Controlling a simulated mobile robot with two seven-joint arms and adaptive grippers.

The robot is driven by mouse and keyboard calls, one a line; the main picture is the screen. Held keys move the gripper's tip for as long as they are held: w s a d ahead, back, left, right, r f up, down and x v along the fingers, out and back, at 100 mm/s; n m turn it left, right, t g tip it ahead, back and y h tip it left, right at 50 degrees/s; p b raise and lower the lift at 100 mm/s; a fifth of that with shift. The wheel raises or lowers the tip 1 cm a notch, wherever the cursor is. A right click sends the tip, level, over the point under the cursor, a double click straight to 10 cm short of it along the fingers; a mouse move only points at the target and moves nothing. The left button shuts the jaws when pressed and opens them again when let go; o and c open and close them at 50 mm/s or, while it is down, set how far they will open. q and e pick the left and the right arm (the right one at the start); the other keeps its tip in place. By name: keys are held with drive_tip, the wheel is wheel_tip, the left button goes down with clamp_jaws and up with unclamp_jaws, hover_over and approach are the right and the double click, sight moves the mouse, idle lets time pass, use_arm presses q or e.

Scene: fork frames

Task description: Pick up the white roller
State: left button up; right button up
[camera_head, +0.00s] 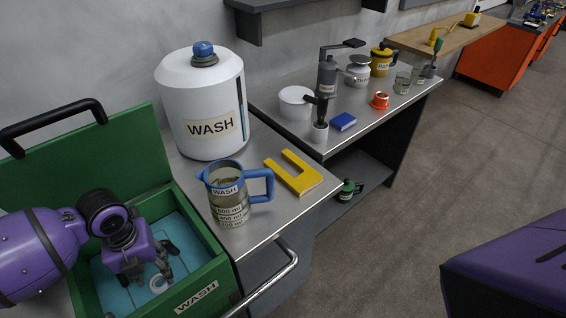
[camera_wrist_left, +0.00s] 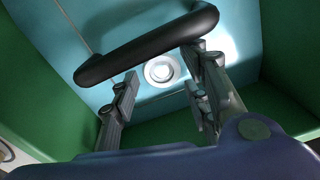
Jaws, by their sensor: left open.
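The green WASH box (camera_head: 198,297) stands open at the lower left, with a light blue floor inside. My left gripper (camera_head: 156,277) points down into it, open and empty. A small white round piece, which looks like the white roller (camera_head: 158,284), lies on the blue floor by the fingertips. In the left wrist view the white roller (camera_wrist_left: 162,69) shows end-on as a ring, beyond and between the spread fingers of the left gripper (camera_wrist_left: 160,92). A dark curved bar (camera_wrist_left: 150,45) crosses in front of the fingers there. My right gripper is not in view.
The box's raised lid (camera_head: 85,165) has a black handle. A large white WASH canister (camera_head: 200,105), a blue-handled jug (camera_head: 228,195) and a yellow U-shaped piece (camera_head: 293,172) stand close by on the steel bench.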

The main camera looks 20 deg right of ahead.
sight(157, 284)
use_arm(q)
drive_tip(key=shift+s+a+f+m, duration=0.1)
drive_tip(key=shift+s+a+m, duration=0.1)
drive_tip(key=shift+m, duration=0.1)
drive_tip(key=shift+s+f, duration=0.2)
drive_tip(key=shift+s, duration=0.05)
drive_tip(key=f, duration=0.6)
drive_tip(key=shift+s+f, duration=0.2)
drive_tip(key=shift+f, duration=0.15)
drive_tip(key=shift+a+f, duration=0.15)
drive_tip(key=shift+f, duration=0.1)
drive_tip(key=shift+w, duration=0.15)
drive_tip(key=shift+c, duration=0.5)
drive_tip(key=shift+r, duration=0.1)
drive_tip(key=shift+c, duration=1.3)
drive_tip(key=shift+r, duration=0.1)
drive_tip(key=c, duration=0.5)
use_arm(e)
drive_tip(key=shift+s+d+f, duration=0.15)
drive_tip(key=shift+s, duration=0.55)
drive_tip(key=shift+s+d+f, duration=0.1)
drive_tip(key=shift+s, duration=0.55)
